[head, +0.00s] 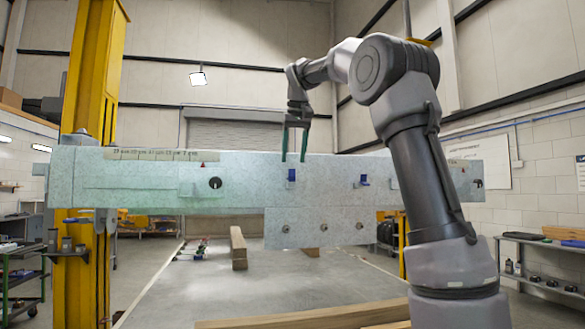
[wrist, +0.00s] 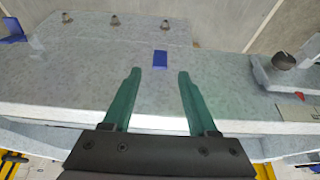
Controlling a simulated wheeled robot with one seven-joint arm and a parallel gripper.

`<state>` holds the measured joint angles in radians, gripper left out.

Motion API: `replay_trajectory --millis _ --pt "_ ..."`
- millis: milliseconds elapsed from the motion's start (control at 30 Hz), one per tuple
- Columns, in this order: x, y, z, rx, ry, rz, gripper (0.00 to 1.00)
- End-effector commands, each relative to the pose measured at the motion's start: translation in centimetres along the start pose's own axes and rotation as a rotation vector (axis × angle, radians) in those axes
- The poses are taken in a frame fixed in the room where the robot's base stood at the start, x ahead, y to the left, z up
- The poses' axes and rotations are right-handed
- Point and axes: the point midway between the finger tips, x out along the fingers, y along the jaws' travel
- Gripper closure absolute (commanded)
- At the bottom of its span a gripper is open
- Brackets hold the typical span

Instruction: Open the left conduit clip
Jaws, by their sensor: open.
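The left conduit clip (head: 292,175) is a small blue piece on the front face of the grey metal beam (head: 240,170). It also shows in the wrist view (wrist: 160,58), just beyond the fingertips and in line with the gap between them. My gripper (head: 294,158) points down at the beam's top edge, above the clip. Its two green fingers are apart with nothing between them, as the wrist view (wrist: 159,74) also shows. I cannot tell from the frames whether the clip is open or shut.
A second blue clip (head: 364,181) sits to the right on the beam, at the left edge in the wrist view (wrist: 12,30). A lower plate (head: 335,230) carries several studs. A round dark fitting (head: 215,183) is left of the clip. Yellow posts (head: 92,90) stand behind.

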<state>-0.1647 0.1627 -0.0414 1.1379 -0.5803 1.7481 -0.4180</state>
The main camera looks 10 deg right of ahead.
Motion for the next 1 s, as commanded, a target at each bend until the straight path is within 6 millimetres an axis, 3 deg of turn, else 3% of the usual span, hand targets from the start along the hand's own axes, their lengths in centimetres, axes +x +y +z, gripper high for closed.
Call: replay_trajectory --millis 233,633,700,800,1000 --pt "3.5 0.0 0.0 0.001 -0.001 0.001 0.42" --pt "4.2 0.0 0.0 0.001 0.001 0.0 0.42" --pt "4.2 0.0 0.0 0.001 0.001 0.0 0.68" --pt "4.2 0.0 0.0 0.001 0.001 0.0 1.0" --pt "4.2 0.0 0.0 0.001 0.006 0.0 1.0"
